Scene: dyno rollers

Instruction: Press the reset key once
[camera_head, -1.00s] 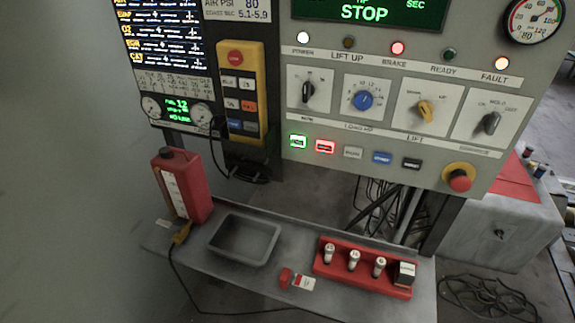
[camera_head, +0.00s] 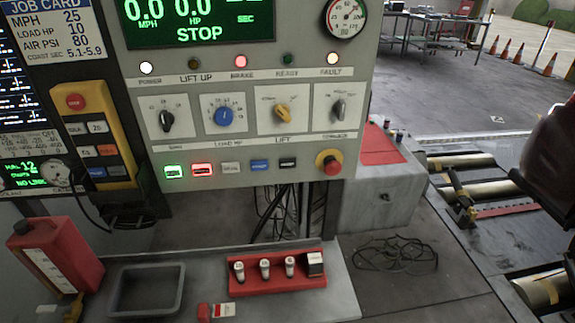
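The control panel (camera_head: 240,125) stands upright in front of me. Its row of small keys runs along the lower part: a lit green key (camera_head: 173,171), a lit red key (camera_head: 203,169), a pale grey key (camera_head: 231,166), a blue key (camera_head: 259,165) and a black key (camera_head: 288,162). The key labels are too small to read, so I cannot tell which is the reset key. A red emergency button (camera_head: 329,162) sits to their right. The display (camera_head: 200,25) reads STOP, and the fault lamp (camera_head: 333,59) is lit. Neither of my grippers is in view.
A shelf (camera_head: 210,270) below the panel holds a red jug (camera_head: 60,258), a grey tray (camera_head: 145,290) and a red rack (camera_head: 278,272). A yellow pendant (camera_head: 95,130) hangs left of the panel. Cables (camera_head: 400,254) lie on the floor; rollers (camera_head: 460,162) are at right.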

